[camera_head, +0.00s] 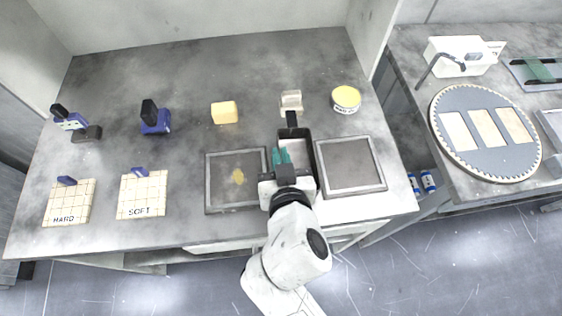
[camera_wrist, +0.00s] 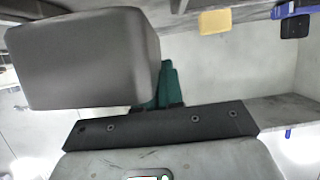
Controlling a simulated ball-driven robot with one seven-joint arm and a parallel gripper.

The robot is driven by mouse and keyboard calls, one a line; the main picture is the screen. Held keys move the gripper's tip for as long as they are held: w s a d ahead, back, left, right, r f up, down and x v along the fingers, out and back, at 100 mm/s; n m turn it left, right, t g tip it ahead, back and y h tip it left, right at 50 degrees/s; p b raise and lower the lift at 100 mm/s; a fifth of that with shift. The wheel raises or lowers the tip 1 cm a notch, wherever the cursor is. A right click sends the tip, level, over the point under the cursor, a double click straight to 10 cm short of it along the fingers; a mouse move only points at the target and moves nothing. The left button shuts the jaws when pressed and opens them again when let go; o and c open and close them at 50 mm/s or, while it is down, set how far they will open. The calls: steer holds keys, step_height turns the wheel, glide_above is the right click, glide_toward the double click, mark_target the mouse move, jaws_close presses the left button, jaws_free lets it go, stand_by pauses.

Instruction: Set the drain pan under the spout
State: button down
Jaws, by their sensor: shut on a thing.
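The drain pan, a dark-walled tray (camera_head: 315,162), stands out just right of my fingers in the head view. My gripper (camera_head: 280,156) has teal fingers and is shut on the pan's left side. In the wrist view a large grey box-like body, seemingly the pan (camera_wrist: 85,60), fills the left, beside the teal fingers (camera_wrist: 165,85). A pale block with a black piece reaching toward the pan, possibly the spout (camera_head: 291,117), is just beyond the pan's far end. I cannot tell whether the pan touches the bench or lies under that black piece.
Grey framed plates lie left (camera_head: 236,208) and right (camera_head: 350,165) of the pan, close by. A yellow block (camera_head: 225,113) and a yellow-topped round tin (camera_head: 346,98) stand behind. HARD (camera_head: 69,203) and SOFT (camera_head: 142,194) tiles lie left. A round toothed plate (camera_head: 449,103) is on the right bench.

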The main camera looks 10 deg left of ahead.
steer(key=s+r, duration=0.1)
steer(key=r, duration=0.1)
steer(key=s+d+r, duration=0.1)
steer(key=s+r, duration=0.1)
steer(key=shift+s, duration=0.3)
steer(key=b+v, duration=0.1)
steer(key=v, duration=1)
steer(key=shift+a+r+b, duration=0.2)
steer(key=shift+r+b, duration=0.1)
steer(key=shift+r, duration=0.05)
